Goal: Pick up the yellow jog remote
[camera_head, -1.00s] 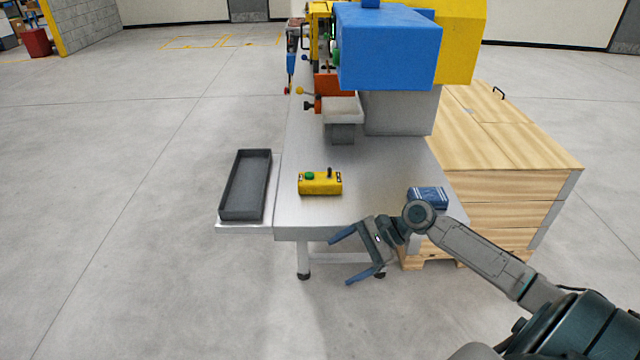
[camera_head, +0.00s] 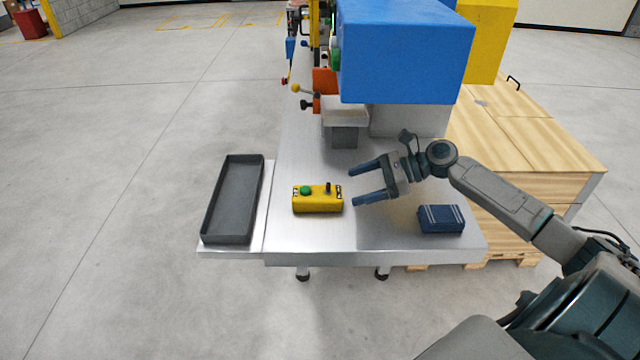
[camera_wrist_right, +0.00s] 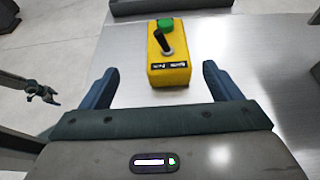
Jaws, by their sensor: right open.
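The yellow jog remote (camera_head: 318,200) lies on the metal table, with a green button and a black joystick on top. My right gripper (camera_head: 352,184) is open and empty, above the table just right of the remote, its fingers pointing left toward it. In the right wrist view the remote (camera_wrist_right: 168,55) is ahead of the open fingers (camera_wrist_right: 158,82), roughly centred between them and not gripped. My left gripper does not show in the head view.
A dark tray (camera_head: 207,226) sits on the table's left ledge. A blue box (camera_head: 441,219) lies at the front right of the table. A machine with a large blue housing (camera_head: 405,50) stands behind. A wooden crate (camera_head: 540,150) is at the right.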

